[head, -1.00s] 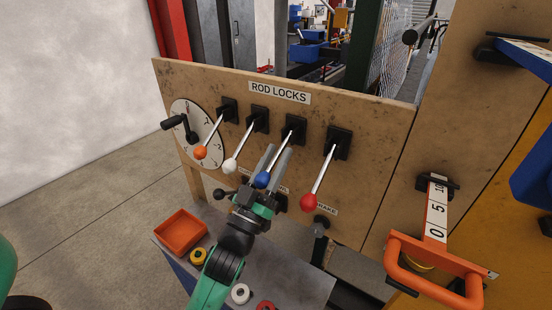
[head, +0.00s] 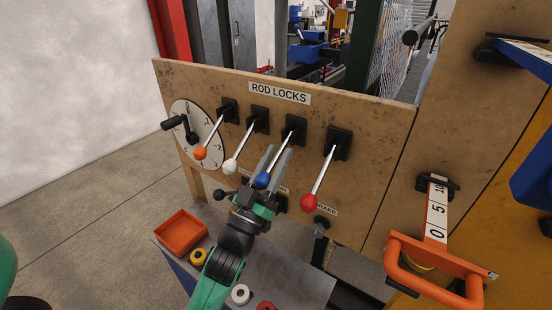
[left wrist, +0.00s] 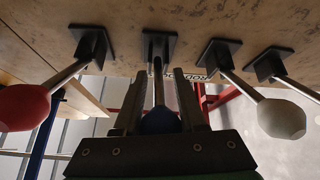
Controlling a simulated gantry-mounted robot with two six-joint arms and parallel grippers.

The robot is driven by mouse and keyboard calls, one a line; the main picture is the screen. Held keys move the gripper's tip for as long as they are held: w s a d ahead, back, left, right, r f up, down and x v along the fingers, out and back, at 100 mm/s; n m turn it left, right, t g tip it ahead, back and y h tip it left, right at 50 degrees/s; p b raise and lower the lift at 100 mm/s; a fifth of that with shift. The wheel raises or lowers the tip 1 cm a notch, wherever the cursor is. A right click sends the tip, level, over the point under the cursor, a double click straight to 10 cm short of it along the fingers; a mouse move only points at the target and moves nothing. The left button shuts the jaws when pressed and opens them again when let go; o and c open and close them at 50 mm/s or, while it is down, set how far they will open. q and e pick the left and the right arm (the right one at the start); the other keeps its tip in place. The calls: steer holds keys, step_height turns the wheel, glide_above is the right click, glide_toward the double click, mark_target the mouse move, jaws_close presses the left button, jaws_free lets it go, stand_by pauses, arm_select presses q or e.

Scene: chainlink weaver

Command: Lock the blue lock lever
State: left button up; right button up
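The blue lock lever (head: 277,158) is the third from the left on the panel. It hangs down and toward me from its black mount, with a blue ball knob (head: 262,180) at its end. My left gripper (head: 277,163) is at this lever, with one finger on each side. In the left wrist view, the blue knob (left wrist: 160,121) fills the gap between the fingers (left wrist: 158,98), which look shut on it. The rod runs out between the fingertips to its mount. My right gripper is not in view.
Beside it hang an orange lever (head: 201,152), a white lever (head: 231,166) and a red lever (head: 309,201). A dial with a crank (head: 192,152) is at the left. Below, a bench (head: 290,270) holds an orange tray (head: 181,228). An orange handle (head: 430,280) stands out at the right.

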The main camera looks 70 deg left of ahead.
mark_target(262, 189)
arm_select(q)
steer(key=o, duration=0.4)
steer(key=shift+c, duration=0.2)
steer(key=b+v, duration=0.3)
steer(key=v, duration=0.7)
steer(key=shift+s+f+b, duration=0.15)
steer(key=shift+f+b, duration=0.05)
steer(key=shift+b, duration=0.15)
steer(key=shift+s+d+f, duration=0.25)
steer(key=shift+s+d, duration=0.1)
steer(key=shift+s, duration=0.05)
